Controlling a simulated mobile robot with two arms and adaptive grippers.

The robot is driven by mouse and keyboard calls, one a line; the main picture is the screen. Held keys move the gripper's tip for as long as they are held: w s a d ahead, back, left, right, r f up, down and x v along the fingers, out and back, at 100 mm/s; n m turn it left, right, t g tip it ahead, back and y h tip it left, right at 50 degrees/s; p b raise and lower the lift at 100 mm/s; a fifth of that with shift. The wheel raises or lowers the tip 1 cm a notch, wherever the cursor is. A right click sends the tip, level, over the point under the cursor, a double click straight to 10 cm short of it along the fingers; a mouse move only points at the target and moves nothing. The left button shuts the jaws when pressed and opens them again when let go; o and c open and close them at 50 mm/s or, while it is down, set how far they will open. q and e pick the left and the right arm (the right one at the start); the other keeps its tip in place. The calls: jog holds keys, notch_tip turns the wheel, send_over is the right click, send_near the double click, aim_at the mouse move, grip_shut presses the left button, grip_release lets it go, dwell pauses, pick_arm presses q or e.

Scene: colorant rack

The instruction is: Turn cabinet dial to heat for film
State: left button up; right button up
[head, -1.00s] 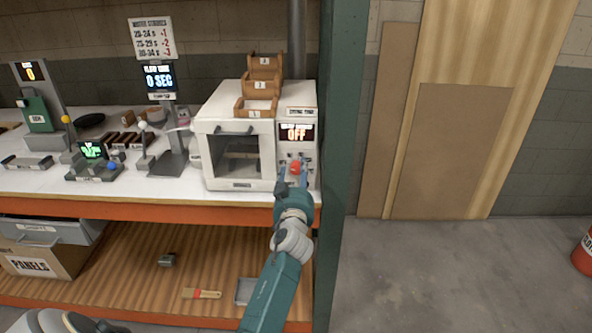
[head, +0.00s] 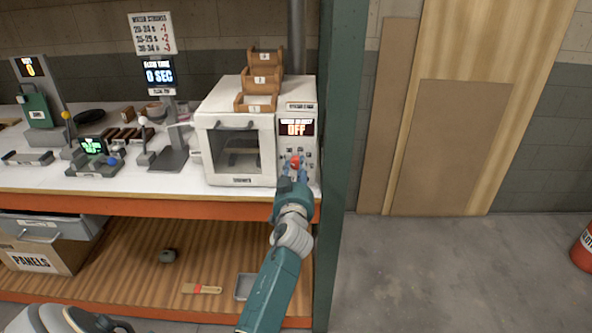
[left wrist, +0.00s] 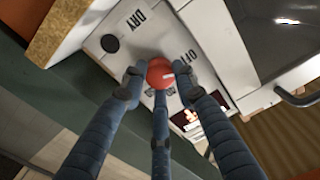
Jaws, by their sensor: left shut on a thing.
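The white cabinet (head: 235,140) stands at the right end of the workbench, with a windowed door and a control panel on its right side. Its small screen (head: 297,128) reads OFF. The red dial (head: 295,162) sits on the panel below the screen; it also shows in the left wrist view (left wrist: 160,73), with a pale pointer mark and the labels OFF and DRY near it. My left gripper (head: 292,176) is at the panel, its fingers shut around the red dial. Other labels by the dial are partly hidden by the fingers. My right gripper is not clearly in view.
Stacked wooden trays (head: 260,82) sit on top of the cabinet. A green post (head: 341,110) stands close to the right of the panel. Several devices stand on the bench to the left. The shelf below holds a brush (head: 202,289) and a grey tray (head: 246,287).

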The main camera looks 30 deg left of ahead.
pick_arm(q)
jog(key=m, duration=0.4)
jog(key=shift+r, duration=0.15)
jog(key=shift+m, duration=1.5)
jog(key=o, duration=1.2)
jog(key=shift+w, duration=0.1)
jog(key=shift+c, duration=0.2)
jog(key=shift+a, duration=0.1)
jog(key=v, duration=1.2)
